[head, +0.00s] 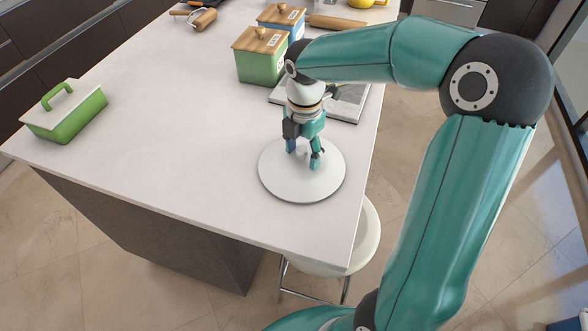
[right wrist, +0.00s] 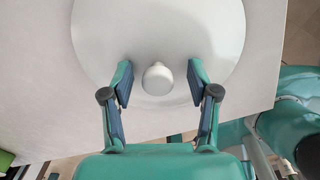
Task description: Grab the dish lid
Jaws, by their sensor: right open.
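A round white dish lid (head: 282,186) lies flat near the table's right edge in the head view. It fills the upper middle of the right wrist view (right wrist: 105,35). Its round knob (right wrist: 157,78) stands at its middle. My right gripper (head: 303,158) is above the lid, pointing down. In the right wrist view the open right gripper (right wrist: 157,84) has one finger on each side of the knob, with gaps on both sides. I cannot tell how far down the fingertips reach along the knob. My left gripper is not in view.
A green dish with a white, green-handled lid (head: 62,112) stands at the table's left. A white stool (head: 366,232) stands by the right edge. The table's middle is clear.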

